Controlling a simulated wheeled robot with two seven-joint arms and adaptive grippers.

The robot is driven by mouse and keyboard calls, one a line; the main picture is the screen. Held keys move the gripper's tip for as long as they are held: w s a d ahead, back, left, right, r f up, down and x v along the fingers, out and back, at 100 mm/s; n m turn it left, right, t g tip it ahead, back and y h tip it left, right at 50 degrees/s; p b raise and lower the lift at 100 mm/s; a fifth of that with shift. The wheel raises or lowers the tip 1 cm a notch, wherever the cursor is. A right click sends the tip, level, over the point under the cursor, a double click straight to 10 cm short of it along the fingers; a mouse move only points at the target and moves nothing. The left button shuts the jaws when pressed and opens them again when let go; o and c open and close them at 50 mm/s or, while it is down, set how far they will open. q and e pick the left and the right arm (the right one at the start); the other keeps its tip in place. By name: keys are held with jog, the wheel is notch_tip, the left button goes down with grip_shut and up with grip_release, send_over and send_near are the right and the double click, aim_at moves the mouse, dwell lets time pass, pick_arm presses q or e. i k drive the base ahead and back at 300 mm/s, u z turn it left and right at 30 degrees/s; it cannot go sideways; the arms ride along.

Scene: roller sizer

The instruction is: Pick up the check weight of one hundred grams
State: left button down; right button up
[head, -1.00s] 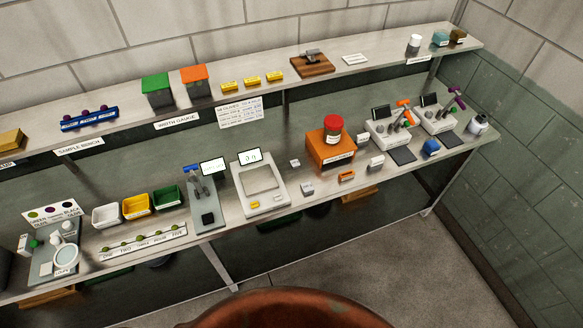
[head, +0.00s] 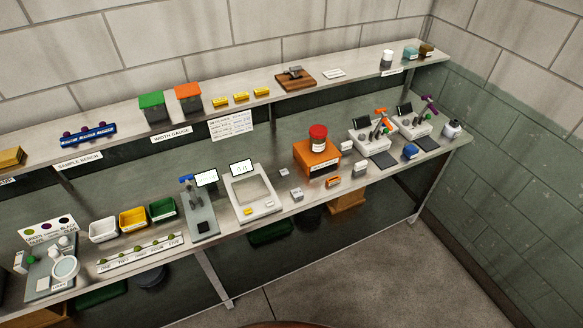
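Several small grey blocks with pale labels stand on the lower bench. One is beside the scale's right edge (head: 297,194), a smaller one is behind it (head: 283,172), and others are right of the orange box (head: 346,147) and in front of it (head: 360,168). The labels are too small to read, so I cannot tell which one is the hundred-gram check weight. The white bench scale (head: 236,198) has a raised display, and small yellow and white pieces lie at its front. Neither of my grippers is in view.
An orange box (head: 314,158) bears a red-lidded jar (head: 318,138). A small orange block (head: 333,182) lies in front. Two instruments (head: 368,142) stand right, and a narrow device (head: 200,212) stands left of the scale. The upper shelf (head: 340,84) overhangs behind. Open floor (head: 350,260) lies in front.

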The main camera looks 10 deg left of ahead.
aim_at(283, 172)
jog(key=u, duration=0.25)
jog(key=i, duration=0.7)
jog(key=u, duration=0.6)
